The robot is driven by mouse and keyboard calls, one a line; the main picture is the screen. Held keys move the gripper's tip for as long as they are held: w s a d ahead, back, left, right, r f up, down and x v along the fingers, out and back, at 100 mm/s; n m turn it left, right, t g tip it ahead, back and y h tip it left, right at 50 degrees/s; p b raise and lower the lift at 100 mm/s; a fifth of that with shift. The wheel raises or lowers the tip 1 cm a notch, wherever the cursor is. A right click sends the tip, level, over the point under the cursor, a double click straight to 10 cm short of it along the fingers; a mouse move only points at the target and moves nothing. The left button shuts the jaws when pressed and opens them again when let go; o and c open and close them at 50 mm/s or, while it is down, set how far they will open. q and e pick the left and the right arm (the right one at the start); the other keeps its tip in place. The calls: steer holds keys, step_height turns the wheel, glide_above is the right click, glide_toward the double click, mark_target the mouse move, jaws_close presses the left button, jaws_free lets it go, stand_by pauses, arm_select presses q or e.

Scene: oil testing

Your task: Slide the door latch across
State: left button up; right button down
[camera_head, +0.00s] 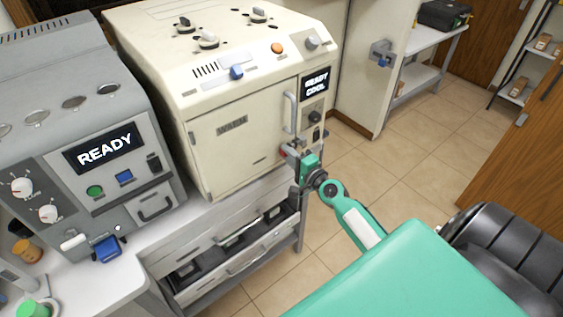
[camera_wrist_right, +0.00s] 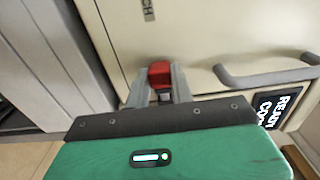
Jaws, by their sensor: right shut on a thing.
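A cream cabinet-like machine (camera_head: 200,70) has a shut front door (camera_head: 238,142) with a vertical handle (camera_head: 289,113). My right gripper (camera_head: 288,151) is at the door's lower right corner. In the right wrist view its two fingers (camera_wrist_right: 158,88) are shut on the red latch knob, one on each side. The handle (camera_wrist_right: 265,76) is to the right in that view. My left gripper is not in view.
The machine's display (camera_head: 315,84) reads READY COOL. A grey machine (camera_head: 75,130) reading READY stands to the left. Drawers (camera_head: 232,245) are below the cream machine. A black chair (camera_head: 510,250) is at the right, and the tiled floor (camera_head: 410,160) is open beyond my arm.

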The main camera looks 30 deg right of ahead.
steer(key=shift+d, duration=0.25)
steer(key=c, duration=1.6)
jaws_free()
steer(key=o, duration=0.4)
steer(key=shift+d, duration=0.2)
steer(key=shift+a, duration=0.15)
steer(key=s+d+b, duration=0.1)
steer(key=s+b, duration=0.4)
steer(key=s, duration=0.8)
steer(key=shift+s+d, duration=0.15)
steer(key=shift+s, duration=0.2)
